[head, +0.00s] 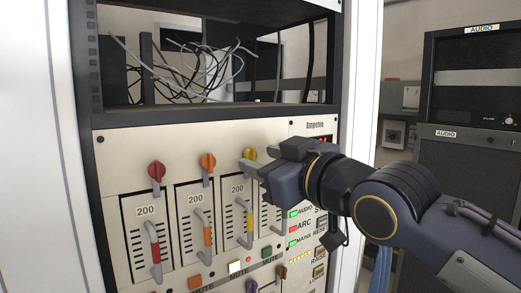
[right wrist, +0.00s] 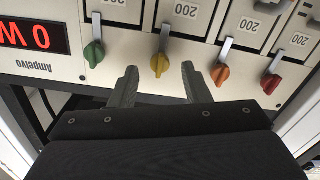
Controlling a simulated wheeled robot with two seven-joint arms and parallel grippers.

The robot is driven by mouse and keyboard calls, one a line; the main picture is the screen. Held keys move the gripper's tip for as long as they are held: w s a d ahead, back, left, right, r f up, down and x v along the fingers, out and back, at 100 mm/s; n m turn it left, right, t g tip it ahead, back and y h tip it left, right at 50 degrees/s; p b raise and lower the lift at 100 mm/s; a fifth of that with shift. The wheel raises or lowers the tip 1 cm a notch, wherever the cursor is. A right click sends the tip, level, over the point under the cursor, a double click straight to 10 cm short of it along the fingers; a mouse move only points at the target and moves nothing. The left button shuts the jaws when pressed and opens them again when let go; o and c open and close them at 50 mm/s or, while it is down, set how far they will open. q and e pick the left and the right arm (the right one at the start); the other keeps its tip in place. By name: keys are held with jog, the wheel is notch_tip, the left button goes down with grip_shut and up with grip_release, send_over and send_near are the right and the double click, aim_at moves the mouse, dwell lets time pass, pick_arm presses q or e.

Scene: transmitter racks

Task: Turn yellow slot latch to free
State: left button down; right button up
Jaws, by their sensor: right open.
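The yellow latch (head: 249,154) is a small knob above the third slot module in the head view, partly behind my gripper. In the right wrist view the yellow latch (right wrist: 159,65) appears upside down, its long side roughly upright in the picture. My right gripper (right wrist: 158,78) is open and empty, one finger on each side of the latch in that picture. Its fingertips lie close to the latch; whether they touch it I cannot tell. In the head view my right gripper (head: 262,165) comes in from the right. My left gripper is not in view.
A red latch (head: 156,171) and an orange latch (head: 208,162) sit to the left in the head view. A green latch (right wrist: 94,53) is beside the yellow one in the wrist view. Slot handles (head: 249,228) and lit buttons (head: 235,267) are lower on the panel.

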jog(key=shift+x, duration=0.95)
grip_shut()
